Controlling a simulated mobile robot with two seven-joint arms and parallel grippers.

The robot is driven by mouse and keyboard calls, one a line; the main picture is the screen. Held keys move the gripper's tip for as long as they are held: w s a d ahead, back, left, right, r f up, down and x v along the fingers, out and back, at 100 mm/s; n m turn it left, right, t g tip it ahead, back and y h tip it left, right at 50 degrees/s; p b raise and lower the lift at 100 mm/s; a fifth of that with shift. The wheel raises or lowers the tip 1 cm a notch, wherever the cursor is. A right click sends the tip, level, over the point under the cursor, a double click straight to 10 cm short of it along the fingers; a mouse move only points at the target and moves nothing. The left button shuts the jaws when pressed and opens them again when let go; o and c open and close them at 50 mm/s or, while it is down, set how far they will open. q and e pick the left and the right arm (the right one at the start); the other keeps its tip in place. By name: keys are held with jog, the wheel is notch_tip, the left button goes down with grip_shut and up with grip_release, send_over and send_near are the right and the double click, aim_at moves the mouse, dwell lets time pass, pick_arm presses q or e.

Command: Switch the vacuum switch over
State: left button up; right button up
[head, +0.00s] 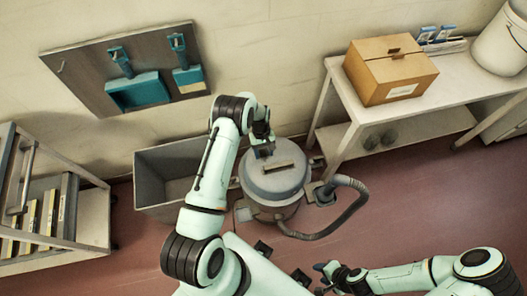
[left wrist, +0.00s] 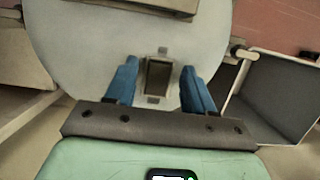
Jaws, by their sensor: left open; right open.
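The vacuum (head: 272,182) is a grey canister with a round lid and a hose, standing on the floor by the wall. Its lid (left wrist: 85,45) fills much of the left wrist view. The vacuum switch (left wrist: 158,77) appears there as a small dark rectangle in a pale frame on the lid. My left gripper (head: 263,150) is over the lid's wall side. Its blue fingers (left wrist: 159,72) are open on either side of the switch, and I cannot tell whether they touch the lid. In the head view the gripper hides the switch. My right gripper (head: 324,279) is open and empty near the bottom edge.
A grey open bin (head: 150,210) stands left of the vacuum. The hose (head: 345,215) curls out to its right. A bench (head: 335,105) with a cardboard box (head: 390,72) is at the right. A rack (head: 95,220) stands at the far left, and a tool board (head: 80,75) hangs on the wall.

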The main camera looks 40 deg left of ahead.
pick_arm(q)
jog(key=v, duration=1.3)
jog(key=shift+r, duration=0.15)
